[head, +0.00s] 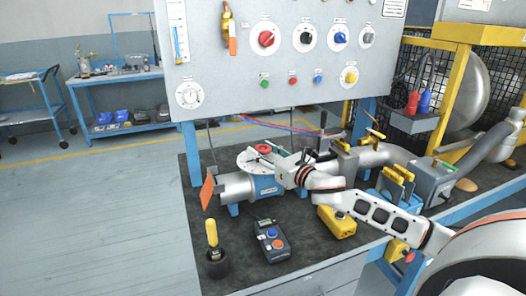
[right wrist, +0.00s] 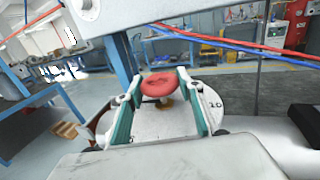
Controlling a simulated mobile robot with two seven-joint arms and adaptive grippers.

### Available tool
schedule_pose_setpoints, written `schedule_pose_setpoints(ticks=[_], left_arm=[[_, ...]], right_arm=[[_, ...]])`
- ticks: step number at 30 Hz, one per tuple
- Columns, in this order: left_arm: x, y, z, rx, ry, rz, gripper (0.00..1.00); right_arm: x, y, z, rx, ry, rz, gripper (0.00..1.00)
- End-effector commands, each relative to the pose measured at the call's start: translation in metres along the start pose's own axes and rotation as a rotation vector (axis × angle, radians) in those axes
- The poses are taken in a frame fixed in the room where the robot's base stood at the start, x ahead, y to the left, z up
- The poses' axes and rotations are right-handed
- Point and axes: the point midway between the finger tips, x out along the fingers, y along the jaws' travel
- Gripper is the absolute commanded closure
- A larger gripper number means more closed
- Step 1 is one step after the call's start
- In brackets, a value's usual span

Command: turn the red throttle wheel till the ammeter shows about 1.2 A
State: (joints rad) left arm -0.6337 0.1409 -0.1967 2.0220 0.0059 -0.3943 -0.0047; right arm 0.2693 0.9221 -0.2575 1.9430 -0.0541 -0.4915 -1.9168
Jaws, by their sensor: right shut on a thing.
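The red throttle wheel (head: 263,149) sits above a round white plate on the blue and grey blower pipe (head: 238,186). In the right wrist view the wheel (right wrist: 160,84) lies between the tips of my two teal-lined fingers. My right gripper (head: 270,154) is shut on the wheel, its arm reaching in from the right. The white plate (right wrist: 214,102) carries a mark that looks like 2.0. A round white dial (head: 189,95) is on the panel's lower left; I cannot tell whether it is the ammeter, and no current reading is legible. My left gripper is not in view.
A black pendant with blue and orange buttons (head: 272,243), a yellow box (head: 336,222) and a yellow-handled tool in a black cup (head: 212,236) stand in front of the pipe. An orange plate (head: 207,192) is at the pipe's left end. The grey panel (head: 215,60) rises behind.

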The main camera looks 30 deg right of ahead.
Motion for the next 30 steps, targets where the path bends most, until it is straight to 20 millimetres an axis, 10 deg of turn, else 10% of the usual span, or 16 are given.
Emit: schedule_pose_setpoints(ticks=[30], left_arm=[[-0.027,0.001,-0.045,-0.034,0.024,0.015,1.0]], right_arm=[[0.0,0.0,0.0,-0.002,0.001,-0.402,0.84]])
